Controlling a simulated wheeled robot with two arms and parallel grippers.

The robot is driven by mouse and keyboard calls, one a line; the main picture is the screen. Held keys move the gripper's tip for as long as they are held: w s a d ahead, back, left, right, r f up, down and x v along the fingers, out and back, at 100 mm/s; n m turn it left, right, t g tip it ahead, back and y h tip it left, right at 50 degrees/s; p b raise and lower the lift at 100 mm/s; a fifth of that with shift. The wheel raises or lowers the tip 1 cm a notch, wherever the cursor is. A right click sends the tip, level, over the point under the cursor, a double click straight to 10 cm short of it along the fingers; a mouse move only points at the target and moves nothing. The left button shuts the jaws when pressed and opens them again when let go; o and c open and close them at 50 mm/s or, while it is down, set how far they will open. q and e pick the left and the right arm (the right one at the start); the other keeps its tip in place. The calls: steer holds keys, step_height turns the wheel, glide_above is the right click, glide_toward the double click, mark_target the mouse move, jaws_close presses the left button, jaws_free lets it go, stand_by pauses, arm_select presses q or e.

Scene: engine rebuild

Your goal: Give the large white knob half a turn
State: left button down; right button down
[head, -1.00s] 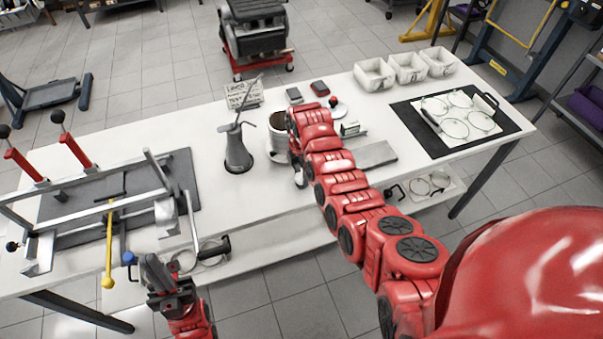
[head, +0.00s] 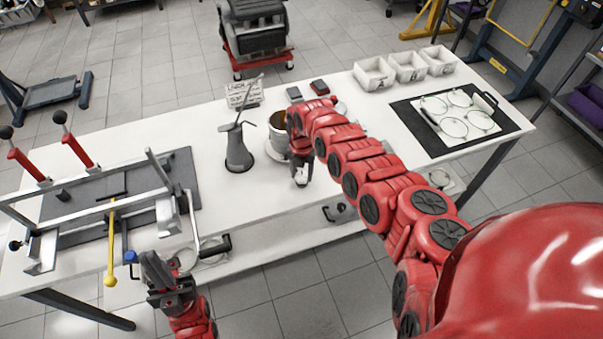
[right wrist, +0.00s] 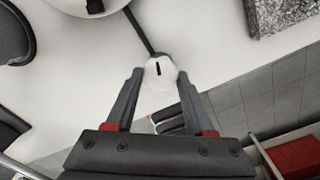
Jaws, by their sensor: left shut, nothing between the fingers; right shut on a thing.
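The large white knob (right wrist: 160,75) shows in the right wrist view as a pale, many-sided piece with a short black mark on its face. It sits between the fingertips of my right gripper (right wrist: 157,78), which is shut on it. A dark thin bar runs from the knob toward a round white plate. In the head view the knob (head: 301,179) is a small white spot near the table's front edge, below my right gripper (head: 300,168). My left gripper (head: 165,282) is shut and empty, in front of the table's left part.
A metal pot (head: 279,138) and a grey oil can (head: 238,152) stand close to the right gripper. A metal frame with red levers (head: 79,150) fills the table's left end. White bins (head: 407,67) and a dark mat (head: 408,112) are at the right.

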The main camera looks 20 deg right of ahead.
mark_target(302, 176)
steer(key=shift+f+n+b, duration=0.1)
steer(key=shift+n+b, duration=0.55)
steer(key=shift+n, duration=0.15)
steer(key=shift+f+n+b, duration=0.1)
steer(key=shift+n+b, duration=0.35)
steer(key=shift+n, duration=0.05)
steer(key=shift+n+b, duration=0.5)
steer(key=shift+n, duration=0.1)
steer(key=shift+r, duration=0.2)
steer(key=shift+c, duration=1.3)
jaws_free()
step_height(302, 176, up, 17)
steer(key=b, duration=0.4)
steer(key=shift+r, duration=0.2)
